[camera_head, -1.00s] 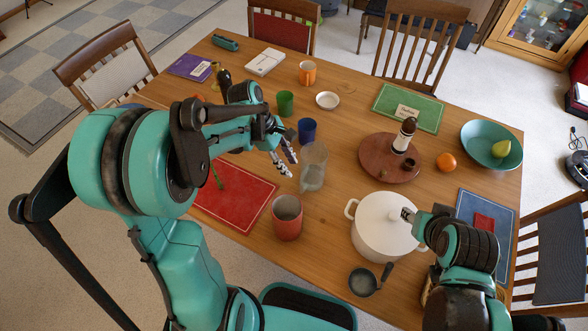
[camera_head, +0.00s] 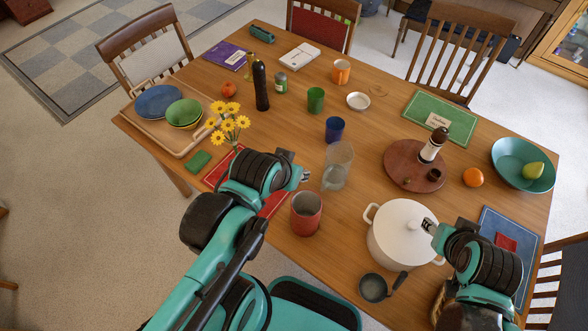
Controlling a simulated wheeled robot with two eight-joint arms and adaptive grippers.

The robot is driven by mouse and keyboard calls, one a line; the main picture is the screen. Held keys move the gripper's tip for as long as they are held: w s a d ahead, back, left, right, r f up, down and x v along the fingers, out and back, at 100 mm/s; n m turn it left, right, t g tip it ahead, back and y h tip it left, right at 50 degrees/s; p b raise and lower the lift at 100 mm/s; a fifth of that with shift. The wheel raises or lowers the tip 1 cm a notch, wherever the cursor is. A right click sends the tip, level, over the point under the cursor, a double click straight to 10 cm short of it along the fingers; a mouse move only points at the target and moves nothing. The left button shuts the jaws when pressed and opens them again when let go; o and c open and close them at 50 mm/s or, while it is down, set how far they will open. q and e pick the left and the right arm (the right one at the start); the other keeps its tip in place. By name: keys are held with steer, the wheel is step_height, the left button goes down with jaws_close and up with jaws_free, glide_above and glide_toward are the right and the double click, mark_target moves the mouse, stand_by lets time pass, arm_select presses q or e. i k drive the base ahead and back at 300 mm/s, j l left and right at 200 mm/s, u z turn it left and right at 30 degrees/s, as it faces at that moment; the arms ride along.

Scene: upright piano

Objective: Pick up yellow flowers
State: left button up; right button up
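A bunch of yellow flowers (camera_head: 229,123) with green stems is at the left of the table, at the far end of the red placemat (camera_head: 272,204). The lower stems are partly hidden behind my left arm, so I cannot tell what they rest on. My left gripper (camera_head: 299,177) is over the table, right of the flowers and apart from them, near a clear glass pitcher (camera_head: 337,166). Its fingers are too bunched in view to tell open from shut. My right gripper (camera_head: 431,227) is beside the white pot (camera_head: 399,233); its finger opening is unclear.
A wooden tray with blue and green bowls (camera_head: 184,113) stands left of the flowers. A red cup (camera_head: 306,213) stands near my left gripper.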

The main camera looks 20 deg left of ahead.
mark_target(218, 107)
steer(key=k+j+u, duration=0.1)
steer(key=u, duration=0.3)
steer(key=j+u, duration=0.2)
steer(key=u, duration=0.15)
steer(key=k+j+u, duration=0.1)
steer(key=u, duration=0.3)
steer(key=j, duration=0.1)
